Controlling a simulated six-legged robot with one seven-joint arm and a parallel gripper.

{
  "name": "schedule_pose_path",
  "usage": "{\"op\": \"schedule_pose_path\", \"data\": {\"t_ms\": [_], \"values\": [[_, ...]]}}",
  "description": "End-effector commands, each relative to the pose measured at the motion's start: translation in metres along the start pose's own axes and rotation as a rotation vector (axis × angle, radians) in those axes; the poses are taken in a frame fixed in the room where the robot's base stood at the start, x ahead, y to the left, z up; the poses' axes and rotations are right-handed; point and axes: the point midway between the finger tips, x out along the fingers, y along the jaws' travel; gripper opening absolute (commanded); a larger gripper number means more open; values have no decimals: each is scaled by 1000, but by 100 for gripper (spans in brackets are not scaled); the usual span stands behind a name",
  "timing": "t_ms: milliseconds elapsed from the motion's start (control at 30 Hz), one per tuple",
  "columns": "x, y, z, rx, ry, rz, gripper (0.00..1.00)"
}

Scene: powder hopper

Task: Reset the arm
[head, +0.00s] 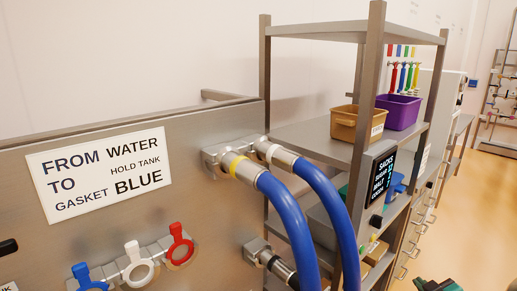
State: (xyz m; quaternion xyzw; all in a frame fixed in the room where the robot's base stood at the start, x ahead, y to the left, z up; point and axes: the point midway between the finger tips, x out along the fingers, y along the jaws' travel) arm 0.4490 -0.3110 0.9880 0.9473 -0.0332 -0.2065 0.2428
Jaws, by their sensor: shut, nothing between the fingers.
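My gripper does not show in the head view, and I cannot see how my arm is posed. A steel panel (225,135) fills the left and middle of the view. It carries a white sign (99,174) reading "FROM WATER HOLD TANK TO GASKET BLUE". Two blue hoses (285,215) curve down from metal fittings (235,157) on the panel. One fitting has a yellow ring.
Blue, white and red clamps (139,262) line the panel's lower part. A steel shelf rack (328,132) holds a tan bin (352,124) and a purple bin (402,112). A black display (381,171) is on its front. The orange floor (470,215) at right looks mostly clear.

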Motion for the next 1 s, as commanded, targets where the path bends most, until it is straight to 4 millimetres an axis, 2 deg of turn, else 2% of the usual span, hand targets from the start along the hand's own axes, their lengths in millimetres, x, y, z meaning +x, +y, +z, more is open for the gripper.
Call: {"op": "schedule_pose_path", "data": {"t_ms": [267,367,467,567,700,900,1000], "values": [[-5,-8,-46,-15,-143,56,0],[-16,-18,-70,0,-206,82,0],[-35,-34,-96,38,-277,100,0],[-60,-58,-120,96,-343,97,0],[-104,-101,-146,199,-429,44,0],[-179,-174,-167,333,-546,-137,0],[-211,-202,-171,371,-595,-234,0]]}}
